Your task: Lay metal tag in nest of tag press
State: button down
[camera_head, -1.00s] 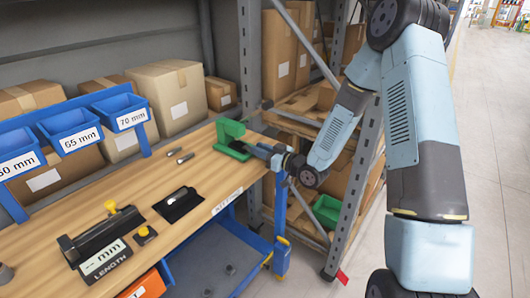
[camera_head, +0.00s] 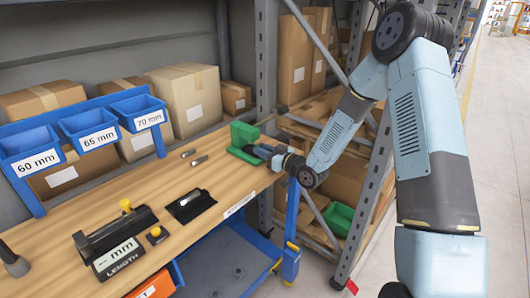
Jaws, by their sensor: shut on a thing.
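The green tag press (camera_head: 243,136) stands upright at the right end of the wooden bench. My gripper (camera_head: 258,151) is low at the right side of the press, at or just above its base. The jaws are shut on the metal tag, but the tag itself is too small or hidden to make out. The nest of the press is also hidden at this angle, so I cannot tell whether the tag touches it.
On the bench (camera_head: 130,203) are two small metal pins (camera_head: 199,161), a black holder (camera_head: 190,204) and a length gauge (camera_head: 116,240). Blue labelled bins (camera_head: 88,128) line the back. A shelf post (camera_head: 265,60) stands close behind the press.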

jog(key=c, duration=0.9)
grip_release()
jog(key=shift+o, duration=0.2)
